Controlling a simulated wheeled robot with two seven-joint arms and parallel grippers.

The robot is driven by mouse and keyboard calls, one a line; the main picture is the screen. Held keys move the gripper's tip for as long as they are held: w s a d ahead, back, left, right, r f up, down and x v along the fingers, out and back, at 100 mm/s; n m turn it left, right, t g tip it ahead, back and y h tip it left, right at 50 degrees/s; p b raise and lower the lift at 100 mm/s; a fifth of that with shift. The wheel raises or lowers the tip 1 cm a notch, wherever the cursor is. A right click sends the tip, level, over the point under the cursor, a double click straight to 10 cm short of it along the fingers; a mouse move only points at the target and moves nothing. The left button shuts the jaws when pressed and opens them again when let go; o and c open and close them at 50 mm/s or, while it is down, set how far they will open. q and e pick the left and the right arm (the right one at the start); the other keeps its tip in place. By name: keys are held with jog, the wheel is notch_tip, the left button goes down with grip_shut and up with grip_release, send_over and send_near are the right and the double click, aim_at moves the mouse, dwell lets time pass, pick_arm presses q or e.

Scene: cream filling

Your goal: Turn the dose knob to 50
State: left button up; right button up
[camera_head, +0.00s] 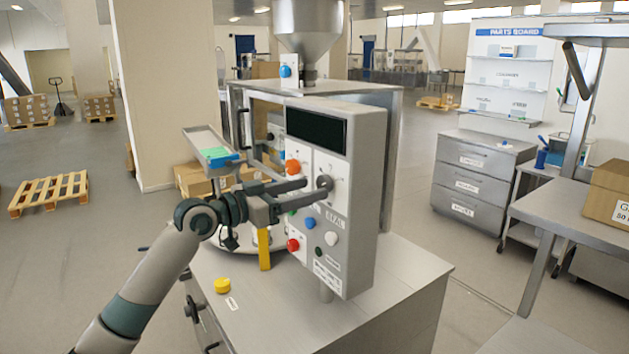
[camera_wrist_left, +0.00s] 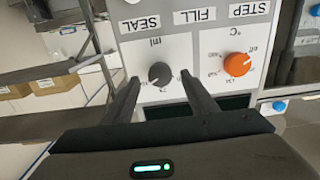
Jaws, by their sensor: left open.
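The dose knob is a dark round knob marked "ml" on the white control panel. It shows at the right of my left gripper in the head view (camera_head: 325,183) and between the fingers in the left wrist view (camera_wrist_left: 160,74). My left gripper (camera_head: 313,190) is open. Its fingertips (camera_wrist_left: 159,78) lie on either side of the knob, with a visible gap at each side in the wrist view. The scale numbers are partly hidden, and I cannot read the knob's setting. My right gripper is not in view.
An orange °C knob (camera_wrist_left: 237,64) sits beside the dose knob. Coloured buttons, including a red one (camera_head: 293,245), are below on the panel. A dark display (camera_head: 316,130) is above. A yellow button (camera_head: 222,286) is on the bench top (camera_head: 385,290).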

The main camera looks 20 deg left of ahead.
aim_at(324, 181)
pick_arm(q)
jog(key=shift+p+x, duration=0.35)
jog(key=shift+x, duration=1.05)
jog(key=c, duration=1.1)
jog(key=shift+o, duration=0.3)
